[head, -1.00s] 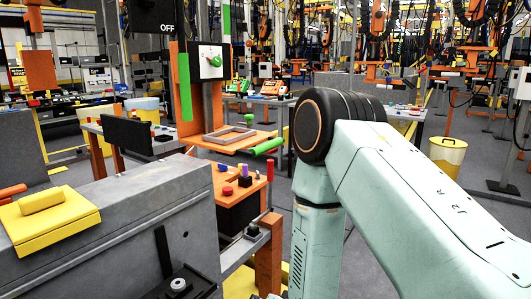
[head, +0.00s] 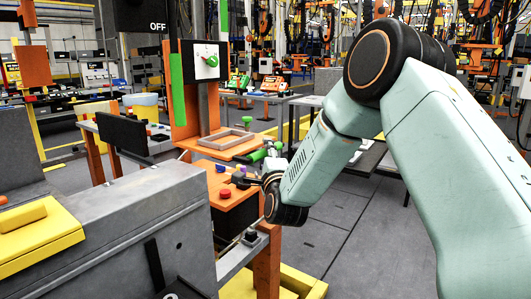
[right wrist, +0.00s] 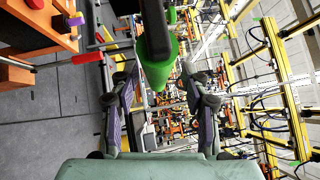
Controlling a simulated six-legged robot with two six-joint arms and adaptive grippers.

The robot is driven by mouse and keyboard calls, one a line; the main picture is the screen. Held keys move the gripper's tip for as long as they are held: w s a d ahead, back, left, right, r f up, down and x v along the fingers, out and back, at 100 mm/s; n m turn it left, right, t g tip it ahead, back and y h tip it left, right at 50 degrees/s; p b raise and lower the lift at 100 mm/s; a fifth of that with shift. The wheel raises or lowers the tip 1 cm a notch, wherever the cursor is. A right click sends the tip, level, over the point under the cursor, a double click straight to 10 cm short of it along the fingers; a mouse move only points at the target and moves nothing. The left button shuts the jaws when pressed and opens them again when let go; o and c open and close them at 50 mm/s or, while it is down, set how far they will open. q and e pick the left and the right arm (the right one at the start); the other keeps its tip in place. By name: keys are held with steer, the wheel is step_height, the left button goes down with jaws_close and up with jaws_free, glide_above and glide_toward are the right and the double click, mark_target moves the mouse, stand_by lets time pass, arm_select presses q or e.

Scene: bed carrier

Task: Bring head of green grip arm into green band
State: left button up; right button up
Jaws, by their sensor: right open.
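The green grip (head: 257,155) sticks out at the right edge of an orange shelf. In the right wrist view the green grip (right wrist: 160,65) points toward me, its rounded end between the open fingers. A tall green strip (head: 178,88) stands upright on the orange panel above; I cannot tell whether it is the green band. The arm's head cannot be made out. My right gripper (head: 246,180) is just below the grip, partly hidden by its wrist. In the right wrist view the gripper (right wrist: 158,88) is open and empty, its fingers on both sides of the grip's end.
A white dial plate with a green knob (head: 212,61) is above the shelf (head: 222,149). A red button (head: 225,194) sits on the orange box below. A grey cabinet (head: 120,225) with a yellow block (head: 35,235) fills the lower left. Floor is open at right.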

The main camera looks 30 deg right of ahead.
steer(key=shift+w+d+f, duration=0.1)
steer(key=shift+w+d, duration=0.5)
steer(key=shift+w, duration=0.2)
steer(key=shift+a+r, duration=0.2)
steer(key=shift+d+f, duration=0.15)
steer(key=shift+d, duration=0.05)
steer(key=c, duration=0.4)
steer(key=shift+a, duration=0.1)
jaws_close()
